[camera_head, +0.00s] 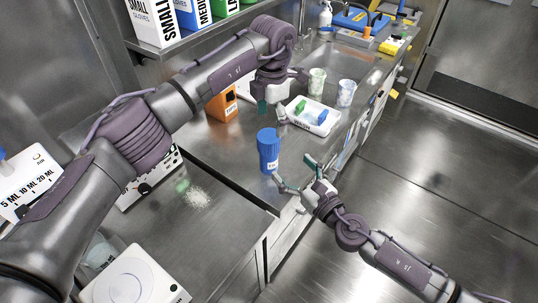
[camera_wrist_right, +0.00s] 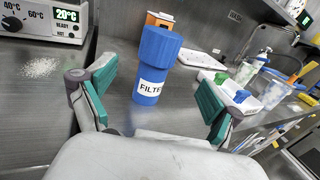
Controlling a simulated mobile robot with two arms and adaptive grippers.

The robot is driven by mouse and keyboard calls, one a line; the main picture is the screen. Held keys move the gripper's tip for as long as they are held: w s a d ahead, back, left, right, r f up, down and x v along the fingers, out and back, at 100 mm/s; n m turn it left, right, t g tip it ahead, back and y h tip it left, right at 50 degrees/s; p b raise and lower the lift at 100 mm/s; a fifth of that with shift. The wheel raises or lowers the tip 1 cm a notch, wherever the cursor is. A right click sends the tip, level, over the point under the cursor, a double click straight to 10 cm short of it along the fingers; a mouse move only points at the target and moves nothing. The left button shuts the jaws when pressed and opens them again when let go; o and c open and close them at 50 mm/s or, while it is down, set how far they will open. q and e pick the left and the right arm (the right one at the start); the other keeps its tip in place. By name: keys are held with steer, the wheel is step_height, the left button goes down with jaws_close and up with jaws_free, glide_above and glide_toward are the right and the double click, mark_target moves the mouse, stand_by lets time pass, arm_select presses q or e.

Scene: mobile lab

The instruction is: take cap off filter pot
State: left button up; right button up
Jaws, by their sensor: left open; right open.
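The blue filter pot (camera_head: 268,158) stands upright on the steel counter, with its wider blue cap (camera_head: 267,136) on top. My right gripper (camera_head: 294,172) is open and empty at the counter's front edge, close to the pot. In its wrist view the pot stands beyond and between the two teal-padded fingers. My left gripper (camera_head: 281,98) is open above the counter, behind the pot, between an orange box and a white tray. Its fingers hold nothing visible.
The white tray (camera_head: 302,120) holds green and blue pieces. The orange box (camera_head: 221,105) stands left of it, and two cups (camera_head: 346,92) (camera_head: 317,80) stand behind. White powder (camera_head: 198,198) lies on the lower-left surface near the heater (camera_wrist_right: 45,22).

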mark_target(275, 150)
steer(key=x, duration=1.1)
steer(key=shift+s+f, duration=0.1)
steer(key=shift+f, duration=0.05)
jaws_close()
